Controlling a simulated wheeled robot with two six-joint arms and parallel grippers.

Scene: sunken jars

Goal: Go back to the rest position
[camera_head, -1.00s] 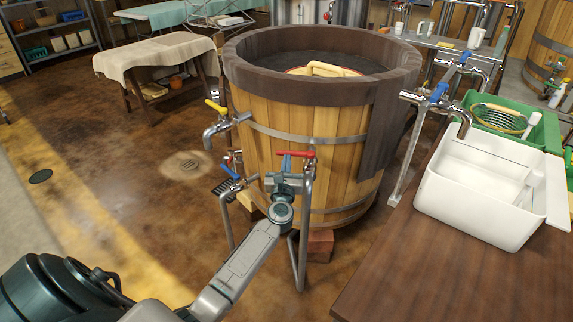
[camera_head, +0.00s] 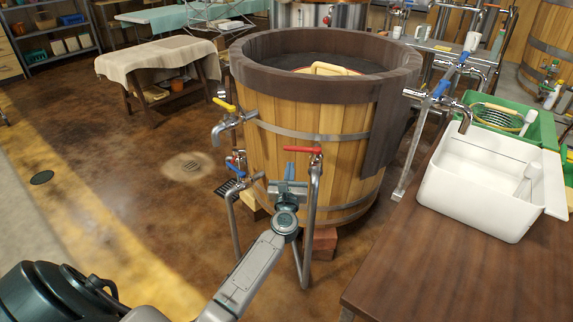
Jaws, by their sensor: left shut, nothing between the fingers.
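My left arm comes in from the bottom left. My left gripper (camera_head: 290,172) is shut and empty, in front of the wooden vat, close to the red-handled tap in the picture. I cannot tell whether it touches anything. The wooden vat (camera_head: 320,135) has a dark padded rim and dark contents. A round lid-like thing with a pale wooden handle (camera_head: 331,69) shows inside it. My right gripper is out of view.
Taps with yellow (camera_head: 224,104), blue and red handles (camera_head: 302,150) stick out at the vat's front. A white tub (camera_head: 480,190) and a green crate (camera_head: 540,128) stand on the brown table (camera_head: 430,270) at right. The floor at left is open.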

